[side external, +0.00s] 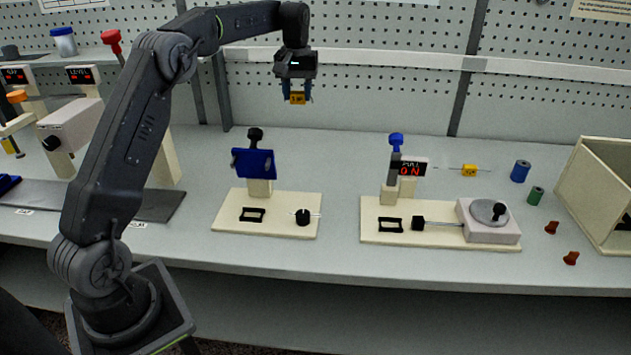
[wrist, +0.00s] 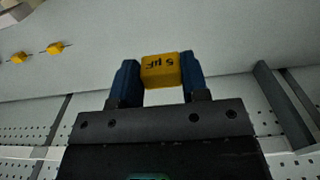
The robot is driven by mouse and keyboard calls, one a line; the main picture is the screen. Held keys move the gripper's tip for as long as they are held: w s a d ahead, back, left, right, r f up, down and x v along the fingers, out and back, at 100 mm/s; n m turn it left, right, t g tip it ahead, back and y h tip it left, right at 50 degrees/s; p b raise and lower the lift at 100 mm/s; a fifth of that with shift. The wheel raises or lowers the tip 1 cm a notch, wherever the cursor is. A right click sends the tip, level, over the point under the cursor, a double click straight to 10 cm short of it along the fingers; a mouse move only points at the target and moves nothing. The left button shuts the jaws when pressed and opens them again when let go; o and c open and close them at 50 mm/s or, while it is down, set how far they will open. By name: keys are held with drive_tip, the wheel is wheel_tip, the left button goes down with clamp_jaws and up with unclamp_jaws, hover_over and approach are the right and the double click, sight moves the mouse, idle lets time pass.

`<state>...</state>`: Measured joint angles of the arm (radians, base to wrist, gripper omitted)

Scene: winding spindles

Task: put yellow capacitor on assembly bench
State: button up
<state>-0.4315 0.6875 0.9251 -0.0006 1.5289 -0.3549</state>
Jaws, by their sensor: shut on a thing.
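My gripper (side external: 297,97) is raised well above the back of the grey bench (side external: 340,160), in front of the pegboard. It is shut on a yellow capacitor (wrist: 160,70), a small block marked "5 µF". In the wrist view the capacitor sits between the two blue fingertips, and it also shows below the gripper in the side view. Another yellow capacitor (side external: 469,169) with thin wire leads lies on the bench at the right. The wrist view shows two yellow blocks (wrist: 55,47) with leads on a grey surface, at upper left.
Two cream boards, the left one (side external: 225,220) with a blue panel and the right one (side external: 375,235) with a lit display, stand on the bench. Blue (side external: 520,171) and green (side external: 536,195) spools and an open box (side external: 590,190) are at right. The bench between the boards is clear.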

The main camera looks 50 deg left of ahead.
drive_tip(key=shift+w+a+f, duration=0.1)
drive_tip(key=shift+w+f, duration=0.1)
drive_tip(key=shift+w, duration=0.2)
wheel_tip(320, 180, down, 11)
hover_over(342, 182)
wheel_tip(342, 182, down, 7)
drive_tip(key=shift+f, duration=1.95)
drive_tip(key=shift+f, duration=0.15)
drive_tip(key=o, duration=1)
